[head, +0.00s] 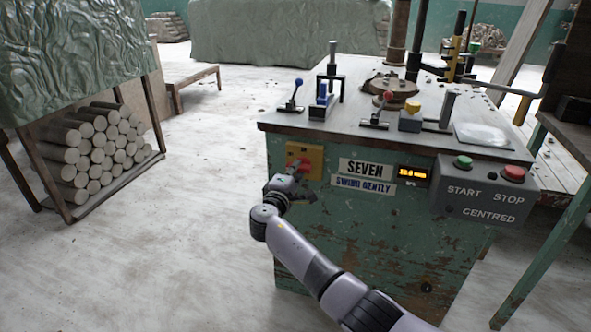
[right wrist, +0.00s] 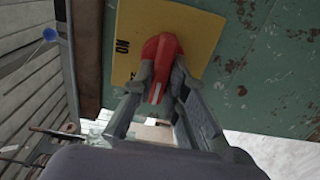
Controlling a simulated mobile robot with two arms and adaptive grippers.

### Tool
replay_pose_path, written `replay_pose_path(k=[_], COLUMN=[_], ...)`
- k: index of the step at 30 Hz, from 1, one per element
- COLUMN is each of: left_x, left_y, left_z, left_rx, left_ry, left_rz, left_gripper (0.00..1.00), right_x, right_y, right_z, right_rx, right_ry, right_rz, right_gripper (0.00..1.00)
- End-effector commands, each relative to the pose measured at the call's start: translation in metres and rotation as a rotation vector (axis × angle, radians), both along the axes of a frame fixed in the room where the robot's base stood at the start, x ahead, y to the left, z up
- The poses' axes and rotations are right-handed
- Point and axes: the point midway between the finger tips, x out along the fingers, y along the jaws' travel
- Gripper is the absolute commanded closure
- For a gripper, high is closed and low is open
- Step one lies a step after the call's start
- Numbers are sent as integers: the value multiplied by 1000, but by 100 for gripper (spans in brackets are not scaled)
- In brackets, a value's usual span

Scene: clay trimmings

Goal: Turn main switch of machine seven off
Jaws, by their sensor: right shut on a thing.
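Machine seven is a worn green cabinet (head: 370,222) with a white plate (head: 364,169) reading SEVEN. Its main switch is a red rotary handle (head: 300,164) on a yellow plate (head: 316,153) at the upper left of the front. My right gripper (head: 289,182) is at the switch. In the right wrist view, its fingers (right wrist: 162,82) are shut on the red handle (right wrist: 164,48), one on each side. The handle has a white mark, and ON shows on the yellow plate (right wrist: 203,28) to its left. Other lettering is mostly hidden. My left gripper is out of view.
A grey box holds a green START button (head: 463,162) and a red STOP button (head: 513,173). An amber display (head: 413,175) is lit. Several levers stand on the machine top. A rack of clay rolls (head: 100,150) stands left; the floor between is clear.

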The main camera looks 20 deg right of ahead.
Motion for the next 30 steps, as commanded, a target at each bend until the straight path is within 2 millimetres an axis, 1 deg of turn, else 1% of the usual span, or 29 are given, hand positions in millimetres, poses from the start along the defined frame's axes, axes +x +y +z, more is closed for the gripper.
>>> replay_pose_path(k=[11, 12, 20, 21, 30], left_x=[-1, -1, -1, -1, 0], left_y=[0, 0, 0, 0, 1], left_z=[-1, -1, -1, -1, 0], left_rx=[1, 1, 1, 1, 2], left_ry=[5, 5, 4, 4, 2], left_rz=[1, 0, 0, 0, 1], left_gripper=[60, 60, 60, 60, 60], right_x=[0, 0, 0, 0, -1], right_y=[1, 1, 1, 1, 1], right_z=[-2, -2, -1, -1, -1], right_rx=[-7, -7, -5, -5, -4], right_ry=[6, 6, 5, 3, 3], right_rz=[2, 2, 1, 1, 1], right_gripper=[100, 85, 68, 67, 67])
